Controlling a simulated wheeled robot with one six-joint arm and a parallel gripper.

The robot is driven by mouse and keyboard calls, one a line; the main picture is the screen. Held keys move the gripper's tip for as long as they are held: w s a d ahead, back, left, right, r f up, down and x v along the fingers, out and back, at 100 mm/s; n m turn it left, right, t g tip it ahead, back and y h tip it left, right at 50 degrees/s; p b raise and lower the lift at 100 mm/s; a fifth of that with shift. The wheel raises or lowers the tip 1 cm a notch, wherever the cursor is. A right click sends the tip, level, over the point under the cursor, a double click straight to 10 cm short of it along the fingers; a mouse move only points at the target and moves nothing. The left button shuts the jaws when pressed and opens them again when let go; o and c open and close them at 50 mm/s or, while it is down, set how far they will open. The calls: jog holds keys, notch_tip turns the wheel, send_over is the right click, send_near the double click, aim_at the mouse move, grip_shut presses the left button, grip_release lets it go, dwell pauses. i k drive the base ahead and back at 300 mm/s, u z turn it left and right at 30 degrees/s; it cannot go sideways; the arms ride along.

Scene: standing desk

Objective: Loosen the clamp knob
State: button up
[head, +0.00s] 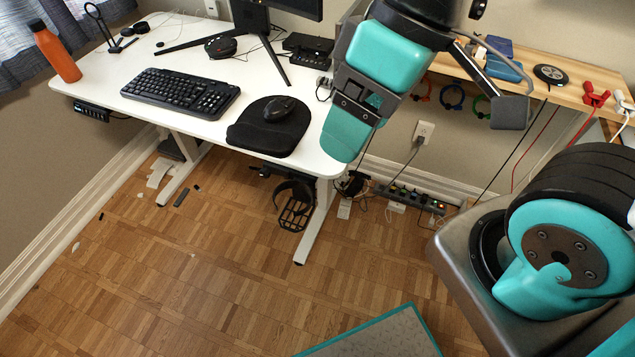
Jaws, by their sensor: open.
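A small dark fitting (265,171) is under the front edge of the white desk (200,128), toward its right end. It may be the clamp, but I cannot make out a knob on it. My gripper (350,130), teal and dark grey, reaches down from the top over the desk's right end. It is open, with nothing visible in it. It is up and to the right of the fitting, apart from it in the picture. Its fingertips are hard to separate from this angle.
A keyboard (181,93), mouse pad (268,128) and orange bottle (55,52) stand on the desk. A wooden shelf (545,92) with red clamps (595,94) is at right. A power strip (411,198) and cables lie by the wall. The front floor is mostly clear.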

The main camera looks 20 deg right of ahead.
aim_at(265, 173)
jog(key=z, duration=2.25)
jog(key=k, duration=0.9)
jog(key=u, duration=2.5)
